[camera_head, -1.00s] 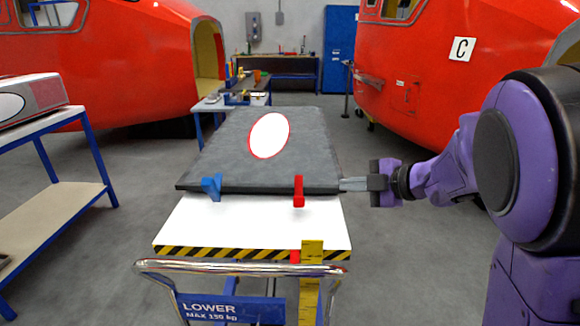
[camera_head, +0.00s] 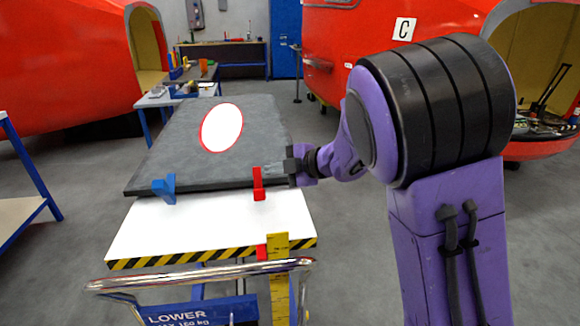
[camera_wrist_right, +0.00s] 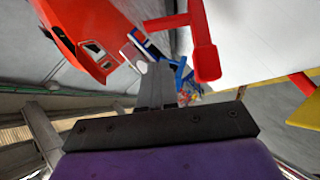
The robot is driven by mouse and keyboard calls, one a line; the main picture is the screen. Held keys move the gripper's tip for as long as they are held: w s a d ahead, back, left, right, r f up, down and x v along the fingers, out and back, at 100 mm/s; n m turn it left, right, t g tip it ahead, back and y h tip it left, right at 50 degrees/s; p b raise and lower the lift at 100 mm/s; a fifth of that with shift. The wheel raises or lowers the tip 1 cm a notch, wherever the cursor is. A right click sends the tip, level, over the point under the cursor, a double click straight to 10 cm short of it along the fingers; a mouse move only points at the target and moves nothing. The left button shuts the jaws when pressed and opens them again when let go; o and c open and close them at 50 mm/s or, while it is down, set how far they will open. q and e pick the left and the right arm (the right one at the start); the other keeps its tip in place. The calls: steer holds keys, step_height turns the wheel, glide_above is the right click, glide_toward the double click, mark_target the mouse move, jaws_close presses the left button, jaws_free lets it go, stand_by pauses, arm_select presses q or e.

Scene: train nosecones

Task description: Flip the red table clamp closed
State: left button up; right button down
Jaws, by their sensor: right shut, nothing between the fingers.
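The red table clamp (camera_head: 258,184) sits at the front edge of the dark grey slab (camera_head: 185,140), on the right side, with its red arm standing upright. It also shows in the right wrist view (camera_wrist_right: 206,58), just right of my fingers. My right gripper (camera_head: 274,168) is shut and empty. Its fingertips point left at about the height of the clamp's upper part, just to its right. In the right wrist view the fingers (camera_wrist_right: 157,82) lie together beside the clamp; I cannot tell whether they touch it. My left gripper is not in view.
A blue clamp (camera_head: 165,188) holds the slab's front edge farther left. The slab lies on a white cart top (camera_head: 210,230) with a striped front edge and a metal handle (camera_head: 200,275). A yellow ruler-like strip (camera_head: 279,275) stands at the cart's front right.

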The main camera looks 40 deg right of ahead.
mark_target(256, 172)
steer(key=w+f, duration=0.2)
steer(key=w, duration=0.1)
steer(key=w+d+f, duration=0.1)
steer(key=shift+w, duration=0.25)
steer(key=shift+w+d+f, duration=0.1)
steer(key=shift+w+f, duration=0.05)
steer(key=shift+p, duration=0.3)
